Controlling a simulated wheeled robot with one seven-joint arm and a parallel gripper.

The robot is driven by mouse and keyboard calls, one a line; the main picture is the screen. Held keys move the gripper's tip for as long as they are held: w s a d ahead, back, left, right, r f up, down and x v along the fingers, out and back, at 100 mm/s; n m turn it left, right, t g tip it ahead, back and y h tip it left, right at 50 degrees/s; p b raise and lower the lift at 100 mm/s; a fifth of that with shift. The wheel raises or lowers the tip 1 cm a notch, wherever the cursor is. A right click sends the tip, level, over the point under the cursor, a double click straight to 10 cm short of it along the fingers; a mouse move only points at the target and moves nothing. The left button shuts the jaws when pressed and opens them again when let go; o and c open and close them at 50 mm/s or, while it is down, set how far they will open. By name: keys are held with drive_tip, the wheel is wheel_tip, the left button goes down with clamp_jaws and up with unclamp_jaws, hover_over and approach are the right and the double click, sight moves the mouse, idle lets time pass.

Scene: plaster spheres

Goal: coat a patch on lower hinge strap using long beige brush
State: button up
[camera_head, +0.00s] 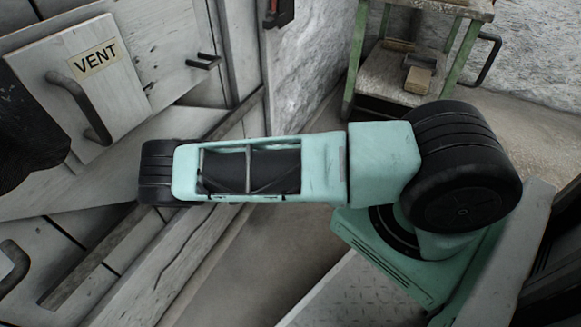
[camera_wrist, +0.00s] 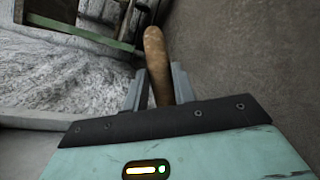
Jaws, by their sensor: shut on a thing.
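In the wrist view, my gripper (camera_wrist: 158,84) is shut on a long brown-beige handle (camera_wrist: 155,52), which I take to be the long beige brush. The rounded end of the handle points up and away between the two fingers. The bristle end is hidden. I cannot make out the lower hinge strap for certain. A small dark metal fitting (camera_head: 203,62) sits on the pale panelling, but I cannot tell whether it is a hinge part.
A pale hatch marked VENT (camera_head: 95,58) with a dark curved handle (camera_head: 82,105) is at upper left. Another handle (camera_head: 14,266) shows at lower left. A green-framed trolley (camera_head: 393,75) with blocks on its shelf stands at the back. Floor below my arm looks clear.

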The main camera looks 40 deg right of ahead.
drive_tip(key=shift+d, duration=0.1)
drive_tip(key=shift+w+d, duration=0.25)
drive_tip(key=shift+d, duration=0.35)
idle(1.4)
drive_tip(key=shift+a, duration=0.1)
drive_tip(key=a, duration=0.1)
drive_tip(key=s+a, duration=0.1)
drive_tip(key=shift+a+p, duration=0.3)
drive_tip(key=shift+p, duration=0.05)
idle(0.3)
drive_tip(key=shift+s+d+p, duration=0.2)
drive_tip(key=shift+d, duration=0.3)
drive_tip(key=shift+s+d+p, duration=0.15)
drive_tip(key=shift+s+d, duration=0.05)
drive_tip(key=shift+d, duration=0.25)
